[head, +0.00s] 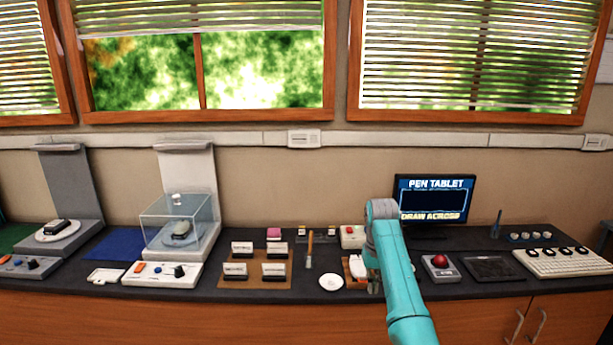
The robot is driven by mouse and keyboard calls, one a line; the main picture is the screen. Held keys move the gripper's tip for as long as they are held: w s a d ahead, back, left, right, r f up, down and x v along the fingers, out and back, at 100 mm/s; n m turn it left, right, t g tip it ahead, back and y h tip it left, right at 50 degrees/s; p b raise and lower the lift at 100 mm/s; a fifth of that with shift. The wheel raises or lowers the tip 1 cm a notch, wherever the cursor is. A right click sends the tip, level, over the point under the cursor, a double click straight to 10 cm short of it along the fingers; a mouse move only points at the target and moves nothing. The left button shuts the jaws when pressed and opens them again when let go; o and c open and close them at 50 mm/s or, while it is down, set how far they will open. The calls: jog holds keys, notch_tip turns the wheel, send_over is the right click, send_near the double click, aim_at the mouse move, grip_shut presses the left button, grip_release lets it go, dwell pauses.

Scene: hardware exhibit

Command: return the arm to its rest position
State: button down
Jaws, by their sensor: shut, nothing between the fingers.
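My teal arm (403,285) rises from the bottom of the head view and reaches up over the counter, right of centre. Its grey wrist end (382,210) is bent over at the top. My gripper (373,287) points down at the left of the arm, low over the counter's front part, beside a small white and red item (357,267). The gripper is shut and shows nothing held. The arm hides part of it and part of the counter behind.
A dark counter (455,286) runs across the view. A monitor reading PEN TABLET (435,188), a red-ball device (440,264), a black tablet (490,267) and a white keyboard-like panel (562,263) stand right. Left are a white dish (331,282), card holders (235,269) and a glass case (155,225).

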jog(key=s+f+t, duration=0.2)
jog(key=s+f, duration=0.3)
jog(key=f, duration=0.9)
jog(key=s+f+t, duration=0.2)
jog(key=s+f, duration=0.3)
jog(key=f, duration=0.8)
jog(key=s+f+t, duration=0.2)
jog(key=s+f, duration=0.3)
jog(key=s, duration=0.5)
jog(key=s+f+t, duration=0.1)
jog(key=s+f, duration=0.4)
jog(key=s, duration=0.5)
jog(key=s+r+t, duration=0.2)
jog(key=s+r, duration=0.2)
jog(key=s, duration=0.7)
jog(key=s+r+t, duration=0.2)
jog(key=s+r, duration=0.2)
jog(key=s, duration=0.7)
jog(key=s+r+t, duration=0.2)
jog(key=s+r, duration=0.5)
jog(key=r, duration=0.4)
jog(key=s+r+t, duration=0.1)
jog(key=s+r, duration=0.6)
jog(key=r, duration=0.4)
jog(key=shift+s+r+t, duration=0.2)
jog(key=shift+s+t, duration=0.05)
jog(key=shift+t, duration=0.15)
